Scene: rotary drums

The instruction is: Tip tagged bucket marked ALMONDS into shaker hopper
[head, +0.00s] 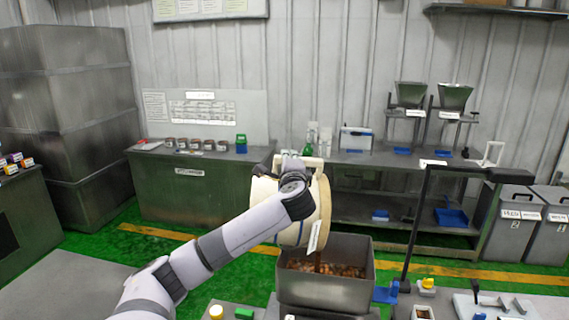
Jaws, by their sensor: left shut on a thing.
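My left arm reaches in from the lower left, and its gripper (287,170) is shut on a cream bucket (318,200). The bucket is tilted on its side above the grey metal hopper (325,290). A white tag (315,237) hangs at its lower edge; its writing is too small to read. Brown pieces (330,268) lie in the hopper, and a dark brown streak shows between the bucket and the hopper. The gripper's fingers are mostly hidden behind my wrist. My right gripper is not in view.
A dark post with a horizontal arm (420,215) stands right of the hopper. A pale board with small tools (510,306) lies at the lower right. A steel bench (190,195) and a shelf with two small hoppers (455,95) stand behind. Grey bins (515,225) stand at right.

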